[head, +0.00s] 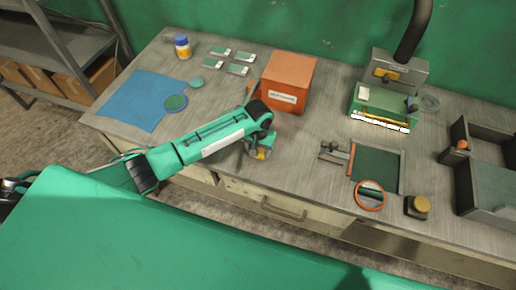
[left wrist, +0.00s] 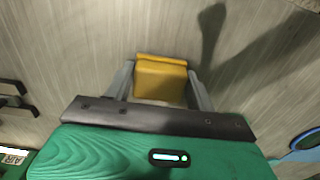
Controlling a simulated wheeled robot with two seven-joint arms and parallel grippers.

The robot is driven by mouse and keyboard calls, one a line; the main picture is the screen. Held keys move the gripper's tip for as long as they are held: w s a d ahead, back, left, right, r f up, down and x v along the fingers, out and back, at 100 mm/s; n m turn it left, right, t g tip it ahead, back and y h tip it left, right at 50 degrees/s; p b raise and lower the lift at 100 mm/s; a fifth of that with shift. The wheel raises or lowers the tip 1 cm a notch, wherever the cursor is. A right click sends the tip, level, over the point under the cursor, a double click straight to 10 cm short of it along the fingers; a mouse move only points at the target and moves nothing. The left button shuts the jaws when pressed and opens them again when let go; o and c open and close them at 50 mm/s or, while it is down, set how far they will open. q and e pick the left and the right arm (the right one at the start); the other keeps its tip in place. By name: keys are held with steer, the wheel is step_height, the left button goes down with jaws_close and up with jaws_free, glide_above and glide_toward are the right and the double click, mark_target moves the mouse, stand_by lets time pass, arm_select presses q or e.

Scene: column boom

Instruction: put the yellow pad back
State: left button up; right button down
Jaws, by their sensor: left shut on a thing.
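My left gripper (head: 260,153) comes in from the left and hangs over the front middle of the grey workbench. It is shut on the yellow pad, of which only a small yellow patch shows in the head view. In the left wrist view the yellow pad (left wrist: 160,78) sits between the two grey fingers, with bare bench around it. Its lower end is hidden, and I cannot tell whether it touches the bench. My right gripper is not in view.
An orange box (head: 289,80) stands just behind the gripper. Right of it are a dark green plate (head: 376,168), an orange ring (head: 370,195), a yellow-topped dark block (head: 417,207) and a green press (head: 384,105). A blue mat (head: 137,98) lies left. Open trays (head: 462,180) stand far right.

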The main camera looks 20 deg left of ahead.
arm_select(q)
steer(key=o, duration=0.9)
steer(key=shift+f, duration=0.1)
step_height(320, 180, up, 12)
steer(key=shift+r+b, duration=0.15)
steer(key=shift+b, duration=1.05)
